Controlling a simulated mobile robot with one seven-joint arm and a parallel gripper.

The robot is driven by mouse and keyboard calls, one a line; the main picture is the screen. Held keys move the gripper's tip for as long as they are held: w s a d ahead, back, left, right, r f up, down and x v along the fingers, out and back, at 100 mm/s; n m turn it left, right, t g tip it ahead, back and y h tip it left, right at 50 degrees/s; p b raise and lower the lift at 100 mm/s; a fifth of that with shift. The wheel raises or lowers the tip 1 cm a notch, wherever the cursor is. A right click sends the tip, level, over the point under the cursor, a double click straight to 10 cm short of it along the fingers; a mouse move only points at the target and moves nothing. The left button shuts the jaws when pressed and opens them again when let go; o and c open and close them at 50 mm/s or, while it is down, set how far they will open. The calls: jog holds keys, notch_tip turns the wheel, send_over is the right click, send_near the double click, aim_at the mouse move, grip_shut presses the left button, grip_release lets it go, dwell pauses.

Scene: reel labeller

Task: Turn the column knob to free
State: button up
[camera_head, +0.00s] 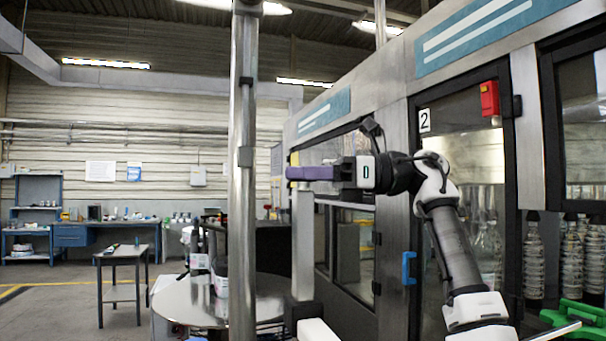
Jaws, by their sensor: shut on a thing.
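My gripper (298,173) reaches in from the right, its purple fingers pointing left and level. The fingers are at the top of a pale grey upright column (303,245), in front of the machine. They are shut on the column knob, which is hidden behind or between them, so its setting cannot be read.
A thick steel pole (242,200) stands in the foreground left of my gripper. A round metal turntable (190,305) lies below, with reels or bottles at its back. The glazed machine (350,150) fills the right side. A small table (122,255) and open floor are at the left.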

jog(key=shift+n+g, duration=0.4)
jog(key=shift+g, duration=0.2)
jog(key=o, duration=1)
jog(key=shift+c, duration=0.2)
